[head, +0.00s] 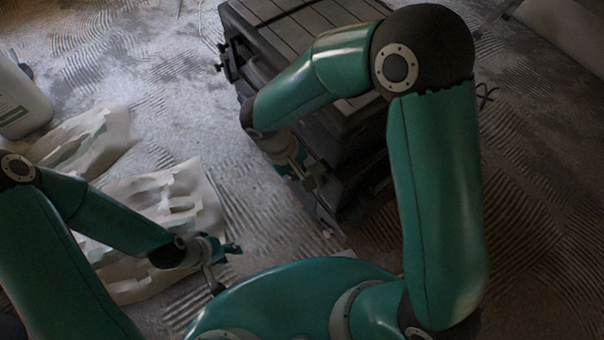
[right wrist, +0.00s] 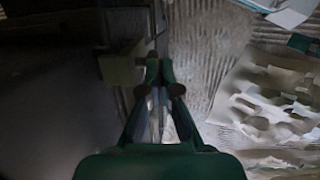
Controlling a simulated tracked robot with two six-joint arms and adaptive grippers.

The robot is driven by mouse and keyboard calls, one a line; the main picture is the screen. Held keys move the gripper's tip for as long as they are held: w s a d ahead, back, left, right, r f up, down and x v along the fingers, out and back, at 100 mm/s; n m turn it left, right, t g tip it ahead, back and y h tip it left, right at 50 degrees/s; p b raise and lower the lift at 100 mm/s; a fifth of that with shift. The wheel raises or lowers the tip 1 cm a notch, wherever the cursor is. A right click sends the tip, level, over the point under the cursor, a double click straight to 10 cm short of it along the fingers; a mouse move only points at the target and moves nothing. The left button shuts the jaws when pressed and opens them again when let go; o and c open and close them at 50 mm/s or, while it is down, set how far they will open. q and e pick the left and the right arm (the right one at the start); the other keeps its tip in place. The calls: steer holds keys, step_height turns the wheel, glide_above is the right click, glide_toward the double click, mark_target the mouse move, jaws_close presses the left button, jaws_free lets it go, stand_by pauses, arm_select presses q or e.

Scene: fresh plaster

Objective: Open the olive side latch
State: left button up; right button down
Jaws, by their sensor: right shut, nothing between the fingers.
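A black slatted case (head: 285,32) stands at the top middle of the head view, partly hidden behind my right arm. In the right wrist view, an olive latch (right wrist: 121,69) sits on its dark side, just left of my right gripper's fingertips (right wrist: 160,76). Those fingers are together and empty. I cannot tell whether they touch the latch. In the head view my right gripper (head: 307,182) is beside the case's near side, partly hidden by its own wrist. My left gripper (head: 230,268) is low over the floor, away from the case, its fingers apart and empty.
Crumpled pale sheets (head: 160,200) lie on the ridged plaster floor at left and also show in the right wrist view (right wrist: 265,105). A white container (head: 20,100) stands at the far left edge. Open floor (head: 545,190) spreads to the right.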

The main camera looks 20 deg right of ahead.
steer(key=a+f+h+b, duration=0.1)
steer(key=b, duration=0.1)
steer(key=s+a+f+t+h+b, duration=0.1)
steer(key=f+h+b, duration=0.1)
steer(key=shift+a, duration=0.3)
steer(key=shift+w+d+r, duration=0.3)
steer(key=shift+d+r, duration=0.1)
steer(key=shift+d, duration=0.25)
steer(key=v, duration=1.2)
steer(key=shift+a, duration=0.2)
steer(key=shift+s+f, duration=0.1)
steer(key=shift+f, duration=0.1)
